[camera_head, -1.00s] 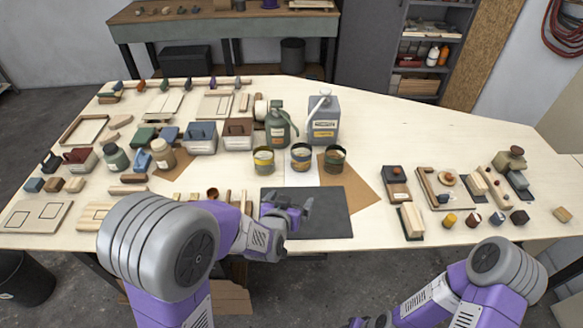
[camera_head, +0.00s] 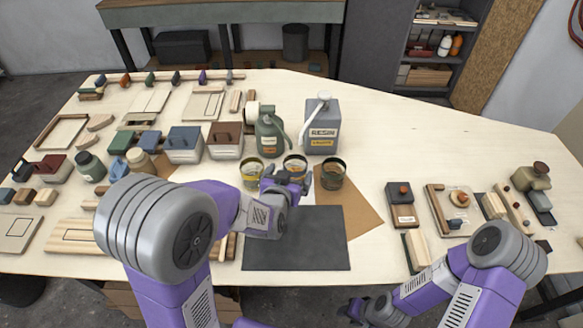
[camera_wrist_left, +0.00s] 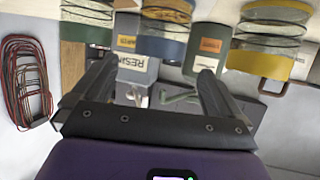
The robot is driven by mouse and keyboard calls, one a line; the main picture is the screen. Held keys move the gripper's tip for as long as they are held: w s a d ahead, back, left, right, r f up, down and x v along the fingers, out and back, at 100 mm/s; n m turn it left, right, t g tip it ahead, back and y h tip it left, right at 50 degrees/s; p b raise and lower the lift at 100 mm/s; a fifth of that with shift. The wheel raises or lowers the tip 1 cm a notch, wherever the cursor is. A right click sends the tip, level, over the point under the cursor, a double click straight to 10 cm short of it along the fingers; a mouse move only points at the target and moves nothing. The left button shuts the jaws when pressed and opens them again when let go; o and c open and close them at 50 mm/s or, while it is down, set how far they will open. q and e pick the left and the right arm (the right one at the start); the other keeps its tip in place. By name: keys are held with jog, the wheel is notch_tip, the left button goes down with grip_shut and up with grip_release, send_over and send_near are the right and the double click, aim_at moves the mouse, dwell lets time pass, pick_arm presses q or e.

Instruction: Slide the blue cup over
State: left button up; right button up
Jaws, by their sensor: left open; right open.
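The blue cup (camera_head: 295,163) is a clear cup with a blue band, upright in the middle of a row of three. A yellow-banded cup (camera_head: 251,176) stands to its left and a green-banded cup (camera_head: 333,178) to its right. My left gripper (camera_head: 288,179) is open just in front of the blue cup and hides its lower part. In the left wrist view the blue cup (camera_wrist_left: 165,28) shows at the top, beyond the open, empty left fingers (camera_wrist_left: 155,75). I cannot tell whether they touch it. My right gripper (camera_head: 353,309) is open and low, off the table's front edge.
A grey resin jug (camera_head: 322,128) and a green jug (camera_head: 270,135) stand behind the cups. A dark mat (camera_head: 296,245) lies bare in front, with a brown sheet (camera_head: 350,217) beside it. The table (camera_head: 430,145) is clear at the back right.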

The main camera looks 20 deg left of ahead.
aim_at(298, 159)
pick_arm(q)
jog(key=shift+s, duration=0.15)
jog(key=b+x, duration=0.2)
jog(key=x, duration=0.5)
jog(key=shift+s+f, duration=0.1)
jog(key=shift+w+f, duration=0.1)
jog(key=shift+w, duration=0.35)
pick_arm(e)
notch_tip(298, 159, down, 2)
jog(key=shift+f, duration=0.25)
